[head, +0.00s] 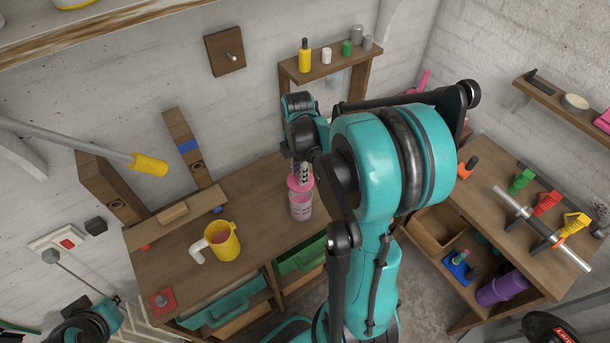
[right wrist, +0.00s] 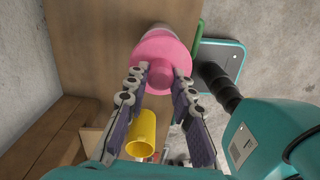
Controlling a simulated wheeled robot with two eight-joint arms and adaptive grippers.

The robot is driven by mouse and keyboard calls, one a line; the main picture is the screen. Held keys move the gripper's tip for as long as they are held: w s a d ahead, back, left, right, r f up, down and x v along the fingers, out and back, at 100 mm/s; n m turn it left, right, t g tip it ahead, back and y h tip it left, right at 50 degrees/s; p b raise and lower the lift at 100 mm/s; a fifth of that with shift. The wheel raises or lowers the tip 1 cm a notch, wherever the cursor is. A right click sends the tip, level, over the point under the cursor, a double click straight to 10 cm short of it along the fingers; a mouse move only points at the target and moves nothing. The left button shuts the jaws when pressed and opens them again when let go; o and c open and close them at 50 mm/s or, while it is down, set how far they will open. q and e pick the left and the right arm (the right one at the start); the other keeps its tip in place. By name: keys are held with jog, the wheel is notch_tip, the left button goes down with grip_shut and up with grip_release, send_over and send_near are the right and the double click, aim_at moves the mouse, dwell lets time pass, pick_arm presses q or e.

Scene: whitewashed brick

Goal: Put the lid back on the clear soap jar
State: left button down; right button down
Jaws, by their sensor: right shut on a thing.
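The clear soap jar (head: 301,208), with pink contents, stands upright near the front edge of the wooden bench. The pink lid (head: 299,183) is directly over its mouth; I cannot tell whether it touches the rim. My right gripper (head: 301,168) comes down from above and is shut on the lid. In the right wrist view, the fingers (right wrist: 163,83) are on both sides of the lid's knob, and the lid (right wrist: 160,48) hides most of the jar. Only part of my left arm shows at the lower left of the head view; its fingers are not visible.
A yellow mug (head: 222,241) stands left of the jar on the bench (head: 180,256). A red block with a grey knob (head: 163,301) is at the bench's left end. Teal (head: 222,306) and green bins (head: 301,258) sit below the front edge. Bench space behind the jar is clear.

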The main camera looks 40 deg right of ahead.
jog(key=shift+d+f+b, duration=0.1)
jog(key=shift+f+b, duration=0.35)
jog(key=shift+f, duration=0.2)
jog(key=shift+f+b, duration=2.05)
jog(key=shift+f, duration=0.55)
jog(key=shift+f+b, duration=0.15)
jog(key=shift+b, duration=0.25)
jog(key=c, duration=0.7)
grip_release()
